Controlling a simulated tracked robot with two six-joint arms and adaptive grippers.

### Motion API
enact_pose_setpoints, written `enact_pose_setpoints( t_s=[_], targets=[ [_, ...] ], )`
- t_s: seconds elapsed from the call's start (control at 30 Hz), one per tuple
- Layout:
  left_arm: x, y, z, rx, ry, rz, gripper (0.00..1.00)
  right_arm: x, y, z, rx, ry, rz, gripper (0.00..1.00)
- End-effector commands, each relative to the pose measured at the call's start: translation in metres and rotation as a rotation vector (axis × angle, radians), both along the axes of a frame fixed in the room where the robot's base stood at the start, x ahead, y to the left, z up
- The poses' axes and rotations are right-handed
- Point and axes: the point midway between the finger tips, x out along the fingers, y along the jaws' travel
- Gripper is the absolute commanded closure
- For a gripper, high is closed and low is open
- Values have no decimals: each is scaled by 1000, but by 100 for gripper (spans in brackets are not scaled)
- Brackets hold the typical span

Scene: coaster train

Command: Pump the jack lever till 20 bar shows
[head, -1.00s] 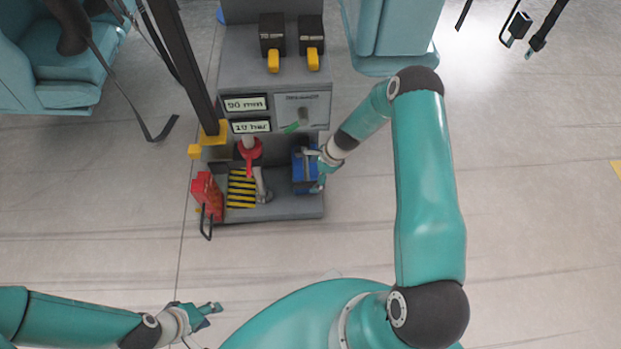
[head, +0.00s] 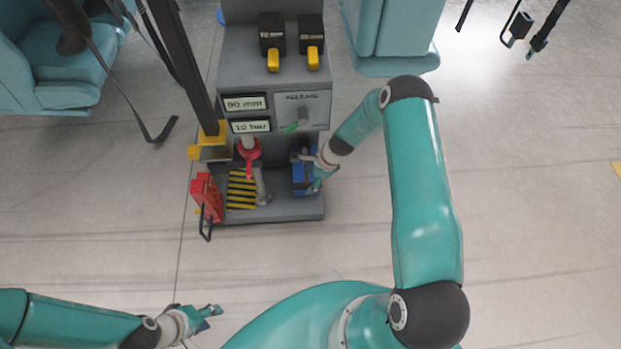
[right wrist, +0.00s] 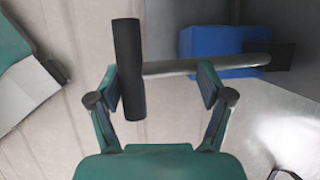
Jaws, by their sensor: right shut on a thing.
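The blue jack (head: 303,180) stands at the right of the grey station's lower bay. It also shows at the top of the right wrist view (right wrist: 215,42). The jack lever is a silver bar (right wrist: 190,65) with a black cross grip (right wrist: 129,75). My right gripper (head: 318,172) is shut on the lever; in the right wrist view its fingers stand on both sides of the bar, with the grip by the left finger. The pressure display (head: 251,127) reads 10 bar. My left gripper (head: 214,312) is open and empty above the floor.
Above the pressure display, another display (head: 246,103) reads 90 mm. A release panel (head: 302,108) with a green lever is beside them. A red part (head: 249,152), a red box (head: 207,196) and a black post (head: 186,65) stand left of the jack. Front floor is clear.

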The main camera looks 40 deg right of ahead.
Motion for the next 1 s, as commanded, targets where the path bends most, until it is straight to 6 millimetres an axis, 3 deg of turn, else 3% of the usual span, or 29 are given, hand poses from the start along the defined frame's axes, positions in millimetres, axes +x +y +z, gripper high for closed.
enact_pose_setpoints(
  t_s=[0.27, 0.53, 0.57, 0.6, 0.67, 1.0],
  targets=[
    [0, 0, -13, 0, 0, 0, 60, -6, 8, -20, 15, 16, 5, 84],
    [0, 0, -11, 0, 0, 0, 60, -7, 9, -20, 19, 20, 2, 83],
    [0, 0, -11, 0, 0, 0, 60, -7, 9, -20, 19, 20, 1, 16],
    [0, 0, -11, 0, 0, 0, 60, -7, 9, -20, 18, 19, 1, 9],
    [0, 0, -11, 0, 0, 0, 60, -6, 8, -19, 16, 17, 1, 2],
    [0, 0, -10, 0, 0, 0, 60, -4, 4, -14, 9, 8, 1, 2]
  ],
)
